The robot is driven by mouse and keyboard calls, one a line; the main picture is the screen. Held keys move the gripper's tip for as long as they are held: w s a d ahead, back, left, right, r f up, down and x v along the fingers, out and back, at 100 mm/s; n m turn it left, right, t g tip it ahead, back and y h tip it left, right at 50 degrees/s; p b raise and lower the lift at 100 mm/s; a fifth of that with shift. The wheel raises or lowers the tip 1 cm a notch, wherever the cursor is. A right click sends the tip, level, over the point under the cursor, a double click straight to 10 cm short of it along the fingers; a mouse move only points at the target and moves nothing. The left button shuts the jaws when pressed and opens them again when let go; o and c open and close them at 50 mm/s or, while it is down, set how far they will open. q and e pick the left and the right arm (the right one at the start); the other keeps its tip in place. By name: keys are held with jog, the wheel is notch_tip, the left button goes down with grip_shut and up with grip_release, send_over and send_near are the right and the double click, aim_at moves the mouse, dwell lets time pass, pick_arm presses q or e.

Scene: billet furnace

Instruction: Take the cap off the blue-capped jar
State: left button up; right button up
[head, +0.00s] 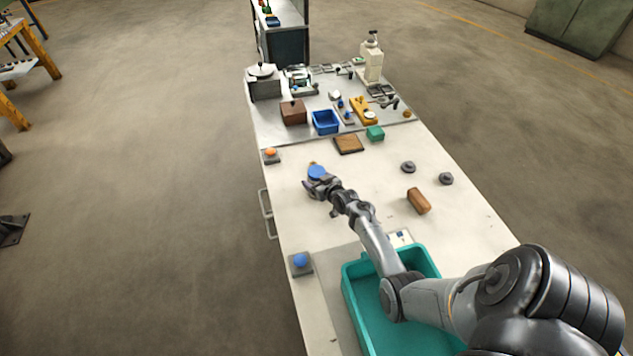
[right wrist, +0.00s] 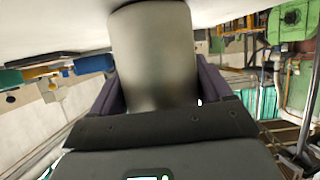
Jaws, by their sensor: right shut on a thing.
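The blue cap (head: 316,172) shows on top of the jar, left of the middle of the white table in the head view. My right gripper (head: 319,187) reaches it from the near right side. In the right wrist view, the smooth grey-beige jar body (right wrist: 153,55) stands between the two dark fingers of my right gripper (right wrist: 158,88), which are shut on it. The cap does not show there. In the head view, the gripper hides most of the jar's body. My left gripper is in neither view.
A teal tray (head: 349,290) lies under my right arm. A blue button on a grey base (head: 301,270) is at the left edge. A brown block (head: 419,201) and two dark round pieces (head: 408,167) lie to the right.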

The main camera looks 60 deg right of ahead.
aim_at(320, 170)
jog(key=r, duration=0.4)
jog(key=shift+s+d+r, duration=0.25)
jog(key=shift+s+d, duration=0.15)
jog(key=s+d+r, duration=0.6)
jog(key=s+d, duration=0.1)
jog(key=shift+s+r, duration=0.15)
jog(key=shift+s, duration=0.25)
jog(key=shift+d, duration=0.1)
